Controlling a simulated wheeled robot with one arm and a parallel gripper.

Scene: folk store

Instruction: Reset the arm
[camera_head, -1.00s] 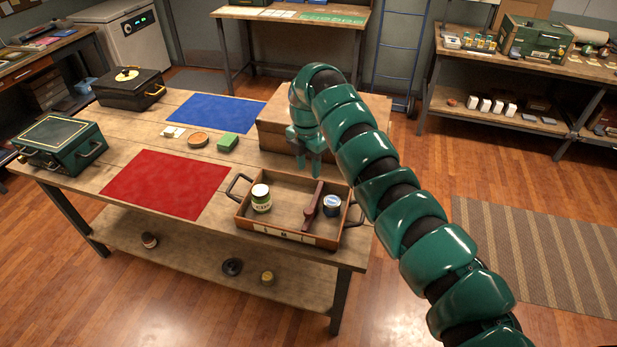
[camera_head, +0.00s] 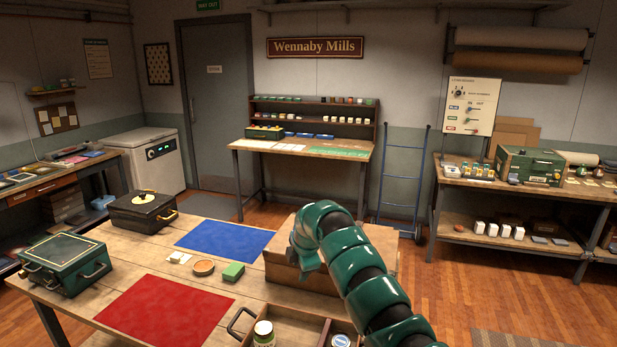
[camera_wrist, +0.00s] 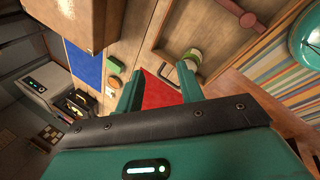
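My green segmented arm reaches in from the lower right in the head view. My gripper (camera_head: 306,258) hangs in front of the cardboard-brown box (camera_head: 375,240), above the wooden workbench. In the wrist view its two green fingers (camera_wrist: 160,76) are apart, with nothing held between them. The red mat (camera_wrist: 160,92) shows beyond the gap. The wooden tray (camera_head: 288,322) is below the arm, holding a green-labelled jar (camera_head: 264,334) and a blue-lidded jar (camera_head: 341,341). The tray is cut off by the bottom edge in the head view.
A blue hand truck (camera_head: 402,180) and a stocked side table (camera_head: 535,190) stand behind.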

